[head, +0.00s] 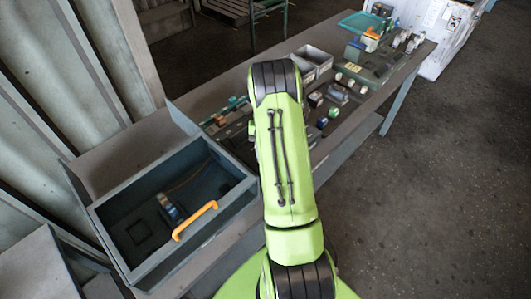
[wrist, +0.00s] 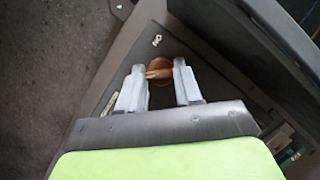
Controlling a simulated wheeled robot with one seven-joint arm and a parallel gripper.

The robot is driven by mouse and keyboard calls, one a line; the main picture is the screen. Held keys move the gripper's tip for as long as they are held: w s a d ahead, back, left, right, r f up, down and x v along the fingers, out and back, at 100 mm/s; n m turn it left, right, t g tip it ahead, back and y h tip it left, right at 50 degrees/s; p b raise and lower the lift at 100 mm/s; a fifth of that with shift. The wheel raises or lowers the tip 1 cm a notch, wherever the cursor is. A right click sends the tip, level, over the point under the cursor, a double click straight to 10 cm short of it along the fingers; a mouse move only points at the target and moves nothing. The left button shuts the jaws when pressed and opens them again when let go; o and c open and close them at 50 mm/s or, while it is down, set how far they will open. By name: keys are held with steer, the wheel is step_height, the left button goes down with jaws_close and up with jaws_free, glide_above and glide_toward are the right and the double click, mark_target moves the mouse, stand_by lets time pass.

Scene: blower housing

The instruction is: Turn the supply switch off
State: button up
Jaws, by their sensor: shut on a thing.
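In the wrist view, a round orange-brown switch (wrist: 159,64) with a short tan lever sits on a dark grey panel (wrist: 150,28). I take it to be the supply switch. The two pale grey fingers of my gripper (wrist: 160,73) stand either side of it, with the lever between their tips. My gripper is shut on the switch. The lever points toward the left finger. A small white label (wrist: 157,40) is just above the switch, too small to read surely. In the head view, my green arm hides the gripper and the switch.
In the head view, an open grey box (head: 108,238) with an orange handle (head: 195,220) stands at the left. A long bench (head: 345,125) carries several small parts, a grey bin (head: 312,62) and a teal tray (head: 360,22). The floor (head: 450,190) at the right is clear.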

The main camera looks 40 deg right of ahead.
steer(key=o, duration=1)
steer(key=shift+o, duration=0.2)
steer(key=p+v, duration=0.2)
steer(key=v, duration=1.3)
steer(key=shift+w+r, duration=0.2)
steer(key=shift+r, duration=0.15)
steer(key=shift+d, duration=0.15)
